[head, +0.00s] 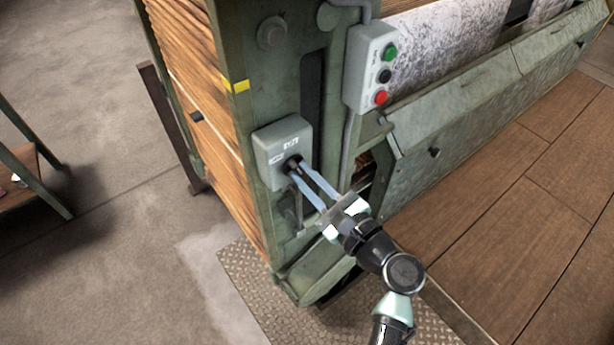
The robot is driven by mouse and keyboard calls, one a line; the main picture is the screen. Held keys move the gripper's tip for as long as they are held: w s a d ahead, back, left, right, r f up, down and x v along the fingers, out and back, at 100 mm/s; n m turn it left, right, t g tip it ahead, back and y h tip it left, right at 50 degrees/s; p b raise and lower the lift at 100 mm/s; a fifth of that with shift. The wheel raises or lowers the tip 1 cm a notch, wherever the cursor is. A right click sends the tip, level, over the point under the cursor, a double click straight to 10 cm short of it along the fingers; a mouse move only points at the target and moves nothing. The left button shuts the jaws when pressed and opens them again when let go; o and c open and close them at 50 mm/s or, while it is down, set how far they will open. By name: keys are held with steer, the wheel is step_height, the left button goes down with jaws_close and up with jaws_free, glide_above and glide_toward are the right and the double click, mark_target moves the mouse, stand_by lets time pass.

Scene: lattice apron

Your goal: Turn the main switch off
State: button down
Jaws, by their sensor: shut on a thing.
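The main switch (274,140) is a grey-green box on the green end post of the machine, with small lettering on its face. A dark knob (291,163) sits low on the right of its front. My gripper (296,170) reaches it from the lower right, its two long bluish fingers at the knob. The fingers are shut on the knob and partly hide it. The knob's exact angle and the lettering are too small to read.
A control box (370,68) with green, black and red buttons hangs to the upper right. A dark lever (290,208) sits below the switch. A green-legged table (30,170) stands at left. Wooden boards (510,200) lie at right; a metal tread plate (250,285) lies below.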

steer(key=n, duration=0.1)
steer(key=n+b, duration=0.1)
steer(key=n, duration=0.1)
steer(key=shift+s+a+f+n+b, duration=0.15)
steer(key=shift+f+n+b, duration=0.1)
steer(key=shift+n+b, duration=0.15)
steer(key=shift+a+f+n+b, duration=0.1)
steer(key=shift+f+n+b, duration=0.1)
steer(key=shift+n+b, duration=1.75)
steer(key=shift+f+n+b, duration=0.15)
steer(key=shift+n+b, duration=0.95)
steer(key=shift+n, duration=1.65)
steer(key=c, duration=0.9)
jaws_free()
steer(key=shift+o, duration=0.2)
steer(key=shift+r, duration=0.1)
steer(key=shift+s, duration=0.1)
